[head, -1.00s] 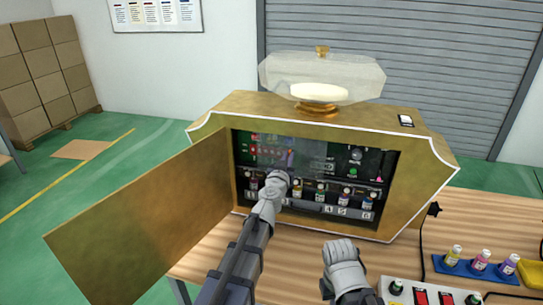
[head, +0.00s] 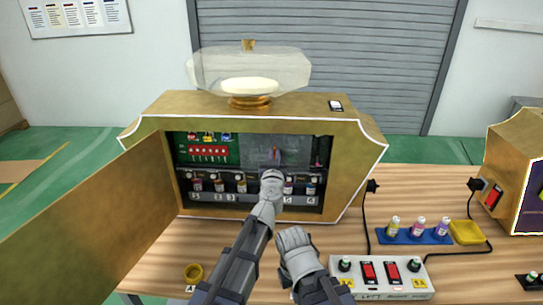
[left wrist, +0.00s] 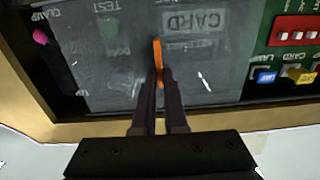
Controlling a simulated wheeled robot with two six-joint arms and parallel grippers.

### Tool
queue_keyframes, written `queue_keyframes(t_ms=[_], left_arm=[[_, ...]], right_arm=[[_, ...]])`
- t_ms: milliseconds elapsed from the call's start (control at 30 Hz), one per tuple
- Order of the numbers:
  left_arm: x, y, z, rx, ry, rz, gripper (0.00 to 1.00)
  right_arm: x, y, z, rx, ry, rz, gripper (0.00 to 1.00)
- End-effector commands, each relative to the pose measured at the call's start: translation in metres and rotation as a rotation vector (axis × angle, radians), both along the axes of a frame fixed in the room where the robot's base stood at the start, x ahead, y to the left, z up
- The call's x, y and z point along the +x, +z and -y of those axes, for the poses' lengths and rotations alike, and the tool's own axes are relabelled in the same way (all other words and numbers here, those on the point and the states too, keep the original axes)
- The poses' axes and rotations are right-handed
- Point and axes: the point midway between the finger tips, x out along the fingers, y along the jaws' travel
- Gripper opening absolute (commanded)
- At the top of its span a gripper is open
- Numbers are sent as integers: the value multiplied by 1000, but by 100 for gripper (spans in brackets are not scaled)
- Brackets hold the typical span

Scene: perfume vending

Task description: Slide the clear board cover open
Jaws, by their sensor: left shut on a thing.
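The clear board cover (head: 258,150) is a greyish see-through panel inside the open gold cabinet (head: 150,113). It stands over the right part of the board; the green left part (head: 230,140) with a red switch block (head: 208,151) is uncovered. In the left wrist view, the cover (left wrist: 100,75) fills the middle and left, with an orange tab (left wrist: 157,55) on it. My left gripper (head: 272,168) is at the cover, its fingers (left wrist: 158,80) shut on the orange tab. My right gripper (head: 293,238) hangs low over the table; its fingertips are not clear.
The cabinet door (head: 95,220) stands open to the left. Several small bottles (head: 219,186) line the cabinet's lower shelf. A white switch box (head: 380,278), a blue bottle tray (head: 410,237) and a yellow block (head: 466,232) are on the table at right. A yellow ring (head: 194,272) lies front left.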

Motion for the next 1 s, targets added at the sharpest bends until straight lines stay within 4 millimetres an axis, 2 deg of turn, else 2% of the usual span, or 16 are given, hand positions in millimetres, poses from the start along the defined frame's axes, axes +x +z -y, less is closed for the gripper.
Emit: queue_keyframes(t_ms=[233,267,300,533,833,1000], left_arm=[[0,0,5,-1,-12,0,0],[0,0,5,-2,-12,0,11],[0,0,5,-2,-12,0,15],[0,0,4,-1,-10,0,40],[-1,0,2,-1,-7,0,40],[-10,0,-4,-1,-7,0,40]], right_arm=[[0,0,0,0,0,0,0],[0,0,0,0,0,0,0],[0,0,0,0,0,0,0],[0,0,0,0,0,0,0],[0,0,0,0,0,0,0],[0,0,0,0,0,0,0]])
